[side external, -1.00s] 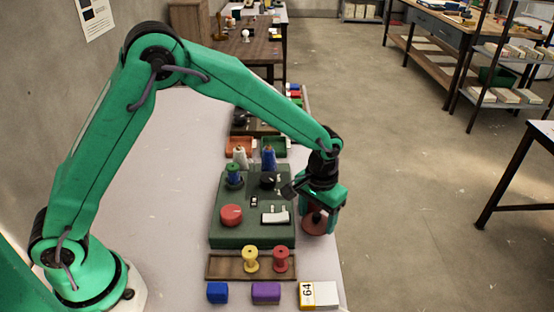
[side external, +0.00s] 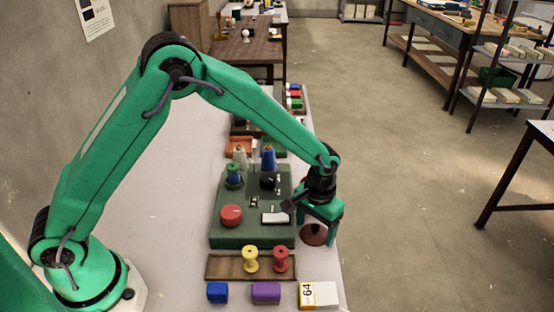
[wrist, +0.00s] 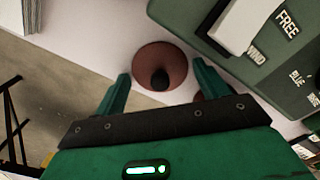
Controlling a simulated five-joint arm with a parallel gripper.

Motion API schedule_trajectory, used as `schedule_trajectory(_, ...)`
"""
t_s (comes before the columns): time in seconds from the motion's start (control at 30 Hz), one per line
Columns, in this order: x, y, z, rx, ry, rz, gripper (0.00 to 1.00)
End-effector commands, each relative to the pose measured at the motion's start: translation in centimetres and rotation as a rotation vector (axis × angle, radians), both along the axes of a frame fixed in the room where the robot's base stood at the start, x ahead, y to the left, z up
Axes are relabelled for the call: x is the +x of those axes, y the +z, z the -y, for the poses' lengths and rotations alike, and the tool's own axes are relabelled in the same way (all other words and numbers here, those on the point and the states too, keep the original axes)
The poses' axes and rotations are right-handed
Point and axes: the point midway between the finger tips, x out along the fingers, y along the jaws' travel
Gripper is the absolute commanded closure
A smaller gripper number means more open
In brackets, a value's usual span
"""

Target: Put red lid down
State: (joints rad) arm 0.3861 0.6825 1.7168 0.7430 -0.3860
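The red lid (side external: 314,236) is a dull red disc with a black knob. It lies on the pale table near its right edge, right of the green board. In the wrist view the lid (wrist: 178,62) shows face up, with its knob between and just beyond my fingertips. My gripper (wrist: 161,82) is open, with a clear gap between each finger and the knob. In the side view my gripper (side external: 318,217) is just above the lid and partly covers it.
The green board (side external: 226,232) with a red round button (side external: 231,215) and white switch stands close left. A wooden rack (side external: 225,267) holds a yellow and a red spool. Blue (side external: 217,292) and purple (side external: 265,292) blocks and a white box (side external: 320,295) are in front. The table edge is close right.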

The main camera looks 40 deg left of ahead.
Motion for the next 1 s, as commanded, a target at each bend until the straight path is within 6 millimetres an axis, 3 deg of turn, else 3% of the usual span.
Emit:
schedule_trajectory(0.27, 0.0, 0.3, 0.0, -0.001, 0.000, 0.001, 0.27)
schedule_trajectory(0.47, 0.1, 1.7, 0.0, -0.001, 0.000, 0.002, 0.27)
schedule_trajectory(1.0, 0.1, 9.9, 0.0, -0.002, 0.000, 0.004, 0.27)
